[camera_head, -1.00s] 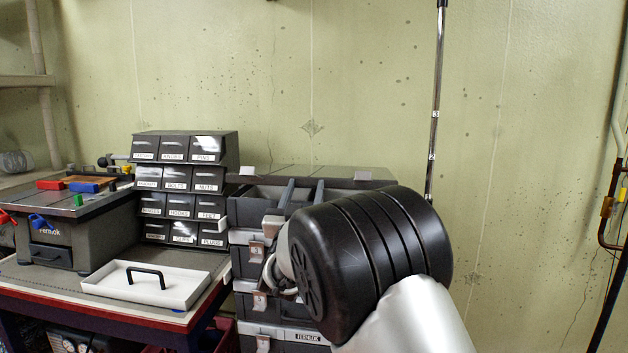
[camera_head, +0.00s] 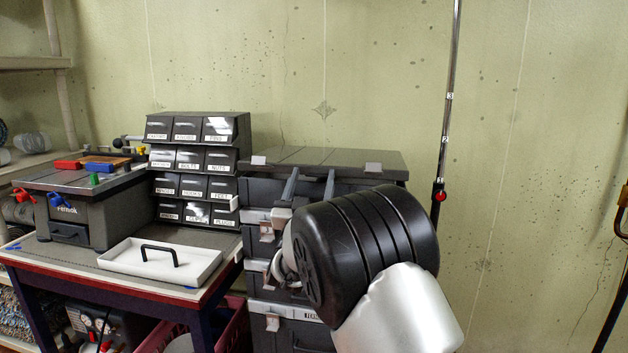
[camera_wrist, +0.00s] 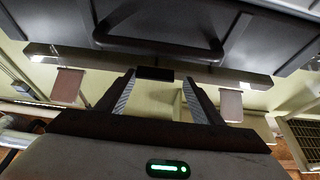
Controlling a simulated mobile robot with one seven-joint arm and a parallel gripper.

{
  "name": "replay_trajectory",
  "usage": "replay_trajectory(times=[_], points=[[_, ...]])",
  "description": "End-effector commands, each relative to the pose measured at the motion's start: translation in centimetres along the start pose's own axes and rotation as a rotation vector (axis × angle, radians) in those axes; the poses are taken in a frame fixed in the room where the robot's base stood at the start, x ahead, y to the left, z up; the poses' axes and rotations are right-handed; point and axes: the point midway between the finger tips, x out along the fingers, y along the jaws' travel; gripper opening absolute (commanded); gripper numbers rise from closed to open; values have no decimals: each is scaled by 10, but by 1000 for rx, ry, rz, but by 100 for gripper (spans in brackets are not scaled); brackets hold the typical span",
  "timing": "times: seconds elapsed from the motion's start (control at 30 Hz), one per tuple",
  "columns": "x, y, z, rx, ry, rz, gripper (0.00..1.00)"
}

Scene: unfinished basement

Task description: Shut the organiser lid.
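The organiser (camera_head: 264,192) is the dark grey top box of the stack right of the bench. I cannot tell whether a gap is left under the lid. My gripper (camera_head: 311,178) is at the front, its fingers apart and reaching up to the lid's front edge, partly hidden by my wrist. In the wrist view the open, empty fingers (camera_wrist: 159,80) stand by a dark panel with a handle (camera_wrist: 160,45); contact is unclear.
Left of the stack, a bench carries a white tray lid with a black handle (camera_head: 160,259), a labelled drawer cabinet (camera_head: 195,170) and a grey box with tools (camera_head: 75,215). A pole (camera_head: 447,110) stands by the wall at right. The wall behind is bare.

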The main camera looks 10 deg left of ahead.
Motion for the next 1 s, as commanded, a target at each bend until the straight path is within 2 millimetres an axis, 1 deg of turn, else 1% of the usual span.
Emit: replay_trajectory(times=[0.03, 0.27, 0.37, 0.47, 0.57, 0.9, 1.0], points=[[4, 11, 3, -8, -4, 15, 66], [4, 12, 4, -9, -5, 19, 66], [0, 12, 4, -9, -6, 19, 66], [-11, 12, 3, -9, -7, 19, 66], [-30, 10, 2, -9, -6, 15, 66], [-116, 1, 0, -5, -3, 2, 66], [-138, 0, -1, -5, -2, 1, 66]])
